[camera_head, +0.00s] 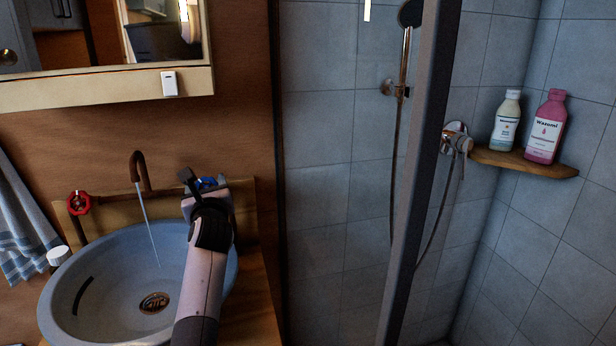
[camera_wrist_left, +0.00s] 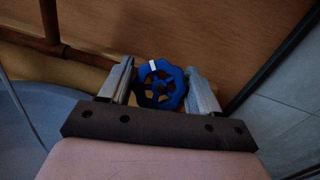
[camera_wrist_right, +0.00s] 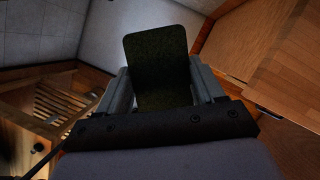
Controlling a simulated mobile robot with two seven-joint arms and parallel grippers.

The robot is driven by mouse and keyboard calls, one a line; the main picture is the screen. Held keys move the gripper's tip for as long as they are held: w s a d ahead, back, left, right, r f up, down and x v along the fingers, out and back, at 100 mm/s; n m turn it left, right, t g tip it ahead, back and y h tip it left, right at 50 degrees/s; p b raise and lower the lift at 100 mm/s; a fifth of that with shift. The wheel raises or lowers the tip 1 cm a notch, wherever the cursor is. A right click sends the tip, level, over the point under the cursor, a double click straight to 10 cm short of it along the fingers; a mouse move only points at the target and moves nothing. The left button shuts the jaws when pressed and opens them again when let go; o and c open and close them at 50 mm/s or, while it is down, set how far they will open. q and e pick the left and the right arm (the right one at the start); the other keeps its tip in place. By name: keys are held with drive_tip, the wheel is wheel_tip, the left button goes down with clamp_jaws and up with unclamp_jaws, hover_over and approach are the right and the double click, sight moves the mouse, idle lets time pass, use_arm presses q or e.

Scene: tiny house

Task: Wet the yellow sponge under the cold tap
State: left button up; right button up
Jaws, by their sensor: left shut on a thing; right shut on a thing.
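My left gripper (camera_head: 203,184) is at the blue tap wheel (camera_head: 209,182) right of the spout. In the left wrist view the blue wheel (camera_wrist_left: 163,85) sits between the two fingers, which are shut on it; it has a white mark. A thin stream of water (camera_head: 149,228) falls from the brown spout (camera_head: 138,165) into the grey basin (camera_head: 105,265). The red tap wheel (camera_head: 79,203) is on the left. In the right wrist view my right gripper (camera_wrist_right: 162,75) is shut on a dark olive block, the sponge (camera_wrist_right: 157,58), in shadow. It does not show in the head view.
A white knob-like thing (camera_head: 59,256) is at the basin's left rim, near a striped towel (camera_head: 22,225). A mirror cabinet (camera_head: 105,85) hangs above. A dark shower frame (camera_head: 420,170) stands to the right. Two bottles stand on a corner shelf (camera_head: 525,162).

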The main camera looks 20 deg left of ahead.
use_arm(q)
drive_tip(key=m+p, duration=0.1)
drive_tip(key=p, duration=0.1)
drive_tip(key=m+t+h+p, duration=0.1)
drive_tip(key=m+p, duration=0.1)
drive_tip(key=shift+r+h+p, duration=0.3)
drive_tip(key=shift+r, duration=0.05)
use_arm(e)
wheel_tip(320, 180, up, 5)
drive_tip(key=shift+r, duration=0.2)
use_arm(q)
drive_tip(key=shift+f+m+p, duration=0.1)
drive_tip(key=shift+m+p, duration=0.2)
drive_tip(key=shift+m, duration=0.4)
use_arm(e)
drive_tip(key=shift+r, duration=0.3)
use_arm(q)
drive_tip(key=shift+f+m+t+h, duration=0.15)
drive_tip(key=shift+m+t+h, duration=0.4)
drive_tip(key=shift+m, duration=0.45)
use_arm(e)
drive_tip(key=shift+r, duration=0.15)
use_arm(q)
drive_tip(key=shift+m+h, duration=0.65)
drive_tip(key=shift+m, duration=0.75)
drive_tip(key=shift+w+d+t, duration=0.1)
drive_tip(key=shift+t, duration=0.15)
drive_tip(key=o, duration=1)
drive_tip(key=shift+f, duration=0.1)
